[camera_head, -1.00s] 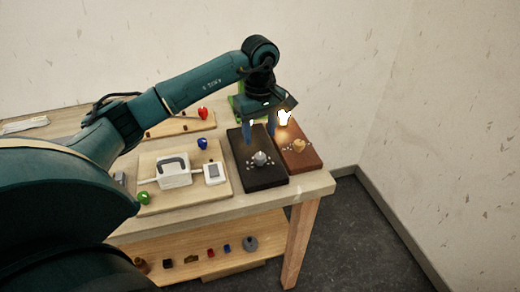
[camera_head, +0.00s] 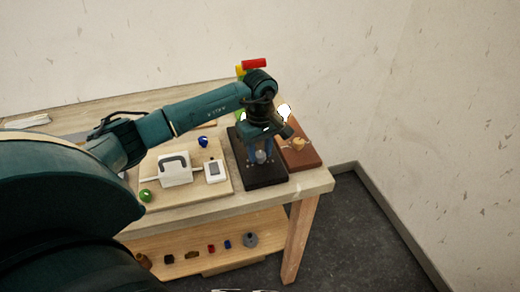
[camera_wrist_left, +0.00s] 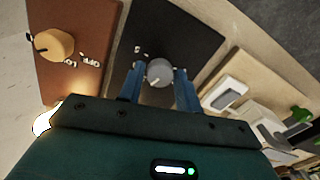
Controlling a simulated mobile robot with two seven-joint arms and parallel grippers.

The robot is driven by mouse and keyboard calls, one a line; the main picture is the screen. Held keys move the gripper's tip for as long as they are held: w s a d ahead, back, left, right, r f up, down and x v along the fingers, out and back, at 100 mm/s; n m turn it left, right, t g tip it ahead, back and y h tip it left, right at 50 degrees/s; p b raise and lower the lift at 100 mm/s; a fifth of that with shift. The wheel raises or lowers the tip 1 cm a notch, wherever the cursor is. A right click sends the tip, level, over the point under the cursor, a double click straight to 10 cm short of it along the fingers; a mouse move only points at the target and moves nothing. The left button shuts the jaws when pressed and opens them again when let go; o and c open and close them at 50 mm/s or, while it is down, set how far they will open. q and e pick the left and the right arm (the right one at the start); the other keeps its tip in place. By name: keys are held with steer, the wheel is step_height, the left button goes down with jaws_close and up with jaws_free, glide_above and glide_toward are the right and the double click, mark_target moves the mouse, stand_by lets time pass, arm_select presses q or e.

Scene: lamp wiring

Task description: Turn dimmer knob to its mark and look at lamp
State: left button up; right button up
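The grey dimmer knob (camera_head: 261,157) sits on the black board (camera_head: 262,178). In the left wrist view, the knob (camera_wrist_left: 159,72) has a pale pointer line slanting toward the picture's lower left. A mark for it cannot be made out. My left gripper (camera_head: 260,154) points down over the board, its two blue fingers on either side of the knob. The wrist view shows small gaps between fingers and knob. The lamp bulb (camera_head: 284,111) glows white behind the gripper. Its glow also shows at the left of the wrist view (camera_wrist_left: 44,121). My right gripper is not in view.
A brown board (camera_head: 305,158) with a tan knob (camera_head: 298,144) and lettering lies right of the black board. A wooden board (camera_head: 185,199) with a white switch box (camera_head: 175,170) lies left. A red-topped stack (camera_head: 254,64) stands behind my arm. Small parts lie on the lower shelf.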

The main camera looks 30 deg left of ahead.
arm_select(q)
steer(key=c, duration=0.6)
steer(key=shift+o, duration=0.2)
